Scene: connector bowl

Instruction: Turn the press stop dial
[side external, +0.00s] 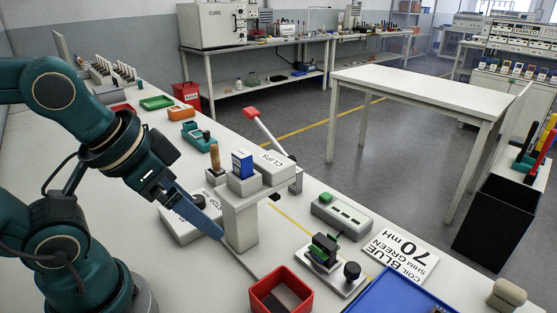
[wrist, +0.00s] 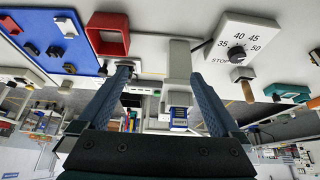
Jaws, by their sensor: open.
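The press stop dial is a black knob (wrist: 236,54) on a white box (wrist: 262,32) marked 35, 40, 45, 50 and STOP. In the side view the box (side external: 178,232) stands left of the grey press (side external: 240,222), partly hidden behind my gripper. My gripper (side external: 219,234) points down and to the right in front of the dial box and close to the press column. In the wrist view the fingers of my gripper (wrist: 160,75) are spread with nothing held between them. The knob lies to the right of the right finger there, apart from it.
The press carries a blue box (side external: 242,165), a CLIPS box (side external: 273,167) and a red-handled lever (side external: 252,113). A red bin (side external: 262,302), a black-knobbed fixture (side external: 352,272) and a blue tray (side external: 385,298) lie to the right. Free bench shows around the dial box.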

